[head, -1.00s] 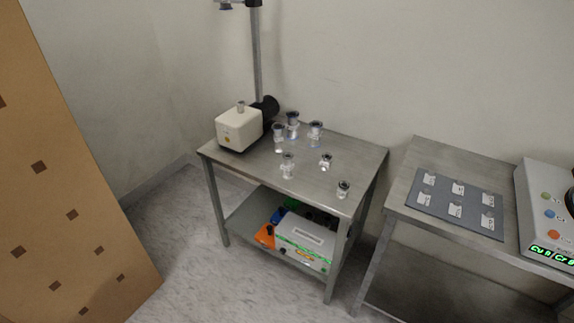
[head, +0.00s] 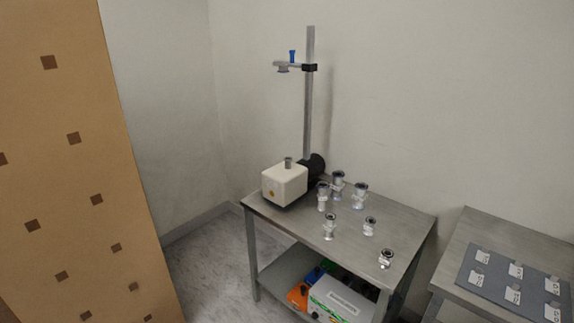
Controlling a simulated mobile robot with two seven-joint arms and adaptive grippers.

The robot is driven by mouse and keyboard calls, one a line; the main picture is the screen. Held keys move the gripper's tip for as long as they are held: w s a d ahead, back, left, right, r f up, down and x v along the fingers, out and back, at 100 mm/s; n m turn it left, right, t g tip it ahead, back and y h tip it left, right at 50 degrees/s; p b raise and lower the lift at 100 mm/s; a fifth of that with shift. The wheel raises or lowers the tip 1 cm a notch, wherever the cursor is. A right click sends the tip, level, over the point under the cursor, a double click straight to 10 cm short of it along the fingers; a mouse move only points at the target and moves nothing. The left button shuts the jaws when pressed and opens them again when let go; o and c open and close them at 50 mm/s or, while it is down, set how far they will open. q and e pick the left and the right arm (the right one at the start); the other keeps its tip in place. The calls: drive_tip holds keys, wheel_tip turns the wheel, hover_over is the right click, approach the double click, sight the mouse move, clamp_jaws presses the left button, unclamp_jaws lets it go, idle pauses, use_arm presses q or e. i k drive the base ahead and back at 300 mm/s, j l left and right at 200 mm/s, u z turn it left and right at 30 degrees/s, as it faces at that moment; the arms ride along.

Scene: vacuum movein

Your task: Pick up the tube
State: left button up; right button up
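Several short metal tube pieces with flanged ends stand on the steel table (head: 290,219). Three are grouped near the pump: a left one (head: 322,196), a rear one (head: 338,184) and a right one (head: 360,194). Nearer the front are a slim upright piece (head: 329,227), a small one (head: 370,226) and another small one (head: 385,259) near the right edge. I cannot tell which of them is the tube. Neither of my grippers is in view.
A white pump box (head: 284,184) with a black motor sits at the table's back left. A vertical post (head: 309,100) with a clamp arm rises behind it. A brown panel (head: 85,200) stands at left. A second table (head: 500,236) holds a grey mat (head: 499,292).

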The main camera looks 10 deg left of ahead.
sight(329, 225)
drive_tip(key=i+j+z, duration=0.35)
drive_tip(key=j, duration=0.25)
drive_tip(key=i+j+z, duration=0.35)
drive_tip(key=j, duration=0.3)
drive_tip(key=i+j+z, duration=0.15)
drive_tip(key=j, duration=0.25)
drive_tip(key=j+z, duration=0.2)
drive_tip(key=j, duration=0.15)
drive_tip(key=i, duration=0.05)
